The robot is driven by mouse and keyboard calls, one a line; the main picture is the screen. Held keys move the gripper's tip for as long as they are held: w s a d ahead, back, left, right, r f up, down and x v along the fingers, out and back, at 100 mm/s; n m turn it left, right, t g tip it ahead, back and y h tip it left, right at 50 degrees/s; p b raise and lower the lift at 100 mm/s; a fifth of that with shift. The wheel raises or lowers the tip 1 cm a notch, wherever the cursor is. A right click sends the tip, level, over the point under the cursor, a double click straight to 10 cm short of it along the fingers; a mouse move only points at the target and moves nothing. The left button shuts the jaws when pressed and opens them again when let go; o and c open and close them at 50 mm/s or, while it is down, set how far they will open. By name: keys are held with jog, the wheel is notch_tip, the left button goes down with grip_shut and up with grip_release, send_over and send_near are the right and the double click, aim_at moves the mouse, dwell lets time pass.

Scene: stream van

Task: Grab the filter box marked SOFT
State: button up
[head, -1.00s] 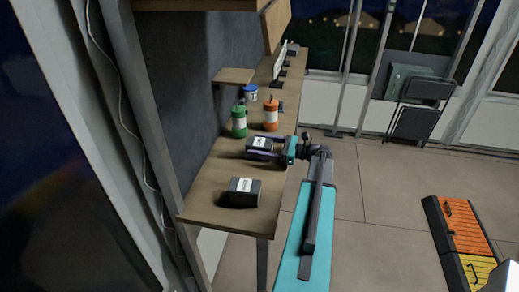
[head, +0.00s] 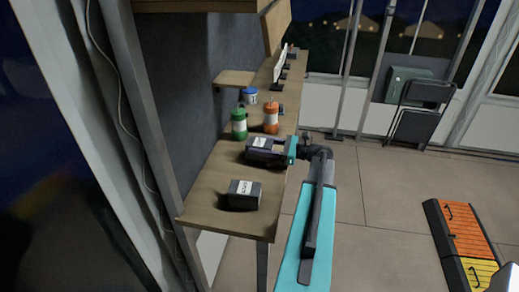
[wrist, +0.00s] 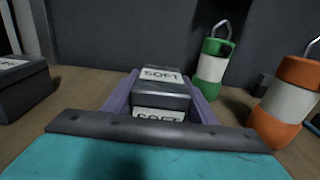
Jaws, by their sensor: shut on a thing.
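The dark filter box marked SOFT (wrist: 162,92) stands between the two purple fingers of my gripper (wrist: 160,100) in the wrist view. White labels on its top and near face read SOFT. My gripper is shut on this box, with a finger against each side. In the head view the same box (head: 259,142) is at the middle of the wooden shelf, in my gripper (head: 268,150), which reaches in from the right. I cannot tell whether the box still touches the shelf.
A second dark box (head: 243,195) with a white label sits nearer on the shelf (head: 205,205). A green bottle (head: 239,123) and an orange bottle (head: 271,117) stand just beyond my gripper. A blue-and-white container (head: 250,95) is farther back.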

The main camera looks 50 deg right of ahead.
jog(key=shift+r+b, duration=0.35)
jog(key=shift+r, duration=0.35)
jog(key=s+r+b, duration=0.1)
jog(key=s+b, duration=0.1)
jog(key=s, duration=0.6)
jog(key=s+a+r+b, duration=0.1)
jog(key=s+b, duration=0.1)
jog(key=s, duration=0.6)
jog(key=shift+a+r+b, duration=0.15)
jog(key=shift+r+b, duration=0.1)
jog(key=shift+b, duration=0.05)
jog(key=shift+r, duration=0.1)
